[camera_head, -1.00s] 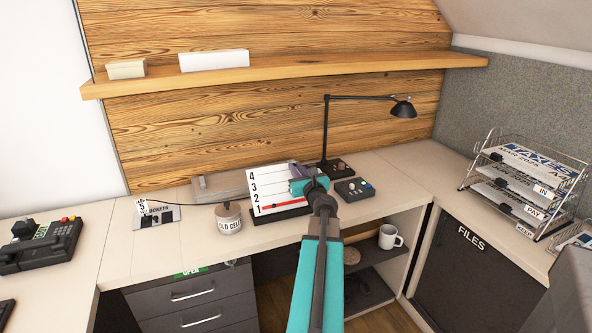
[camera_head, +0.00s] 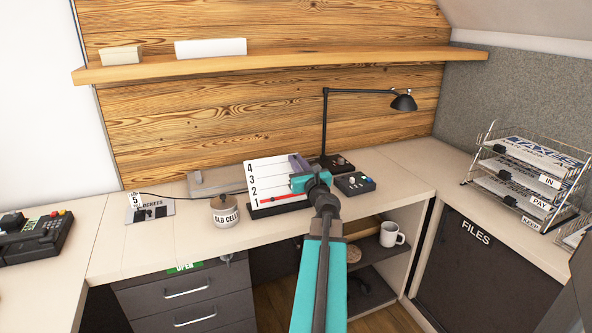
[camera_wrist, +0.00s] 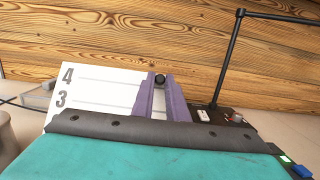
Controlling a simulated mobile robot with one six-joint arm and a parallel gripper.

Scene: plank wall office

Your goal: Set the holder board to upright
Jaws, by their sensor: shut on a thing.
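The holder board (camera_head: 270,176) is a white panel numbered 1 to 4, with a red strip along its lower row and a black base on the desk. It appears to lean back; how far, I cannot tell. It also shows in the wrist view (camera_wrist: 105,88), its lower part hidden by my teal gripper body. My gripper (camera_head: 297,161) is at the board's right edge. In the wrist view its purple fingers (camera_wrist: 160,88) are closed around a small black knob (camera_wrist: 160,79) at the board's upper right.
A black lamp (camera_head: 325,125) and a control box (camera_head: 355,184) stand close right of the board. A jar labelled OLD CELL (camera_head: 226,215) is close left, with a ticket stand (camera_head: 150,212) beyond. A wooden shelf (camera_head: 290,63) runs above.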

